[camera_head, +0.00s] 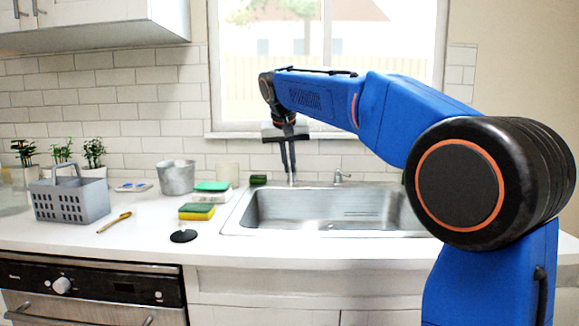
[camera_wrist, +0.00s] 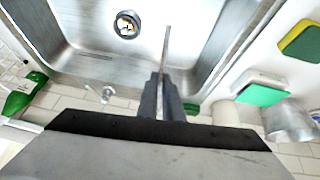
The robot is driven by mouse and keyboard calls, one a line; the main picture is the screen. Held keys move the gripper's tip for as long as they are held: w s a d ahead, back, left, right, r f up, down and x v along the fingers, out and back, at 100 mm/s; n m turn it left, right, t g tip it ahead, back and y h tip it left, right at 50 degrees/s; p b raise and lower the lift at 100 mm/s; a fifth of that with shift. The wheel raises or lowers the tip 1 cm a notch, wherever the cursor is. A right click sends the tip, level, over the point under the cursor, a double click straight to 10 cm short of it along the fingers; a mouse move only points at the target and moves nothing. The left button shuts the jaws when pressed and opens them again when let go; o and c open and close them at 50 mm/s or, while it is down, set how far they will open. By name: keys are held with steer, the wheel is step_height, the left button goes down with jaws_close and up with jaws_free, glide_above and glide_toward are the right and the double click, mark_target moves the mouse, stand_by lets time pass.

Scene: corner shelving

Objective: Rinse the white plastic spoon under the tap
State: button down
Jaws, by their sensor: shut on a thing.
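My gripper (camera_head: 288,165) points down at the back edge of the sink (camera_head: 262,208), near the tap handle (camera_head: 340,178). In the wrist view my gripper's dark fingers (camera_wrist: 161,95) are close together on a thin greyish strip (camera_wrist: 167,45), seen edge-on and reaching out over the basin. I cannot tell whether this strip is the white plastic spoon or the tap's spout. No clearly white spoon shows elsewhere. The tap handle also shows in the wrist view (camera_wrist: 107,93). The spout is not clearly distinguishable behind the fingers. No running water is visible.
Left of the sink are sponges (camera_head: 197,211), a metal pot (camera_head: 176,178), a black disc (camera_head: 184,236), a brush-like stick (camera_head: 115,222) and a grey caddy (camera_head: 70,203). A green bottle (camera_wrist: 20,95) stands behind the sink. The basin looks empty around its drain (camera_wrist: 127,25).

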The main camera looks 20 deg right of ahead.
mark_target(290, 185)
steer(key=shift+d, duration=0.15)
steer(key=shift+s+d, duration=0.25)
steer(key=shift+d, duration=0.15)
steer(key=shift+s+a, duration=0.6)
steer(key=shift+s, duration=0.6)
steer(key=shift+s+a, duration=0.6)
steer(key=shift+s, duration=0.6)
steer(key=shift+s+a, duration=0.6)
steer(key=shift+s, duration=0.6)
steer(key=s+a+r, duration=0.2)
steer(key=s+r, duration=0.2)
steer(key=shift+s, duration=0.25)
